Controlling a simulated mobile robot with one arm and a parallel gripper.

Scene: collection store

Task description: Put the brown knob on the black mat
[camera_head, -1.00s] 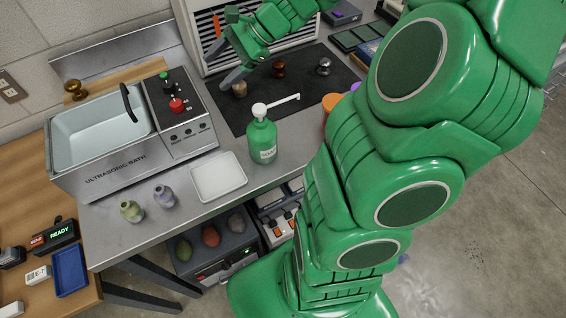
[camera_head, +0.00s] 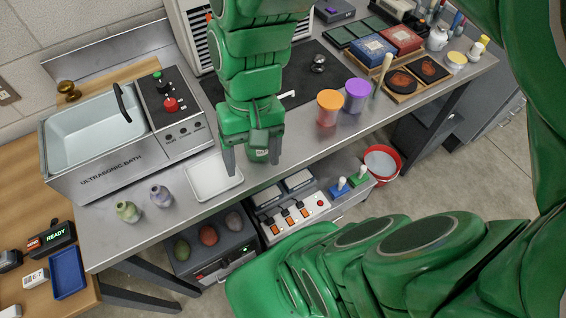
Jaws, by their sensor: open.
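The black mat (camera_head: 305,80) lies at the back of the steel bench, partly hidden behind my arm. A silver knob (camera_head: 318,63) stands on its right part. No brown knob shows now; my arm covers the part of the mat where a tan-brown knob and a copper-brown knob stood in the earlier frame. My gripper (camera_head: 252,168) points down, open, over the front of the bench, just right of the white tray (camera_head: 214,180). A green pump bottle (camera_head: 260,154) is mostly hidden behind the gripper; whether they touch I cannot tell.
The ultrasonic bath (camera_head: 120,165) is on the left, with a brass knob (camera_head: 67,88) on the wood behind it. Two small vases (camera_head: 160,195) stand in front. Orange (camera_head: 328,108) and purple (camera_head: 355,95) cups stand right of the gripper. A red bucket (camera_head: 382,163) is below.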

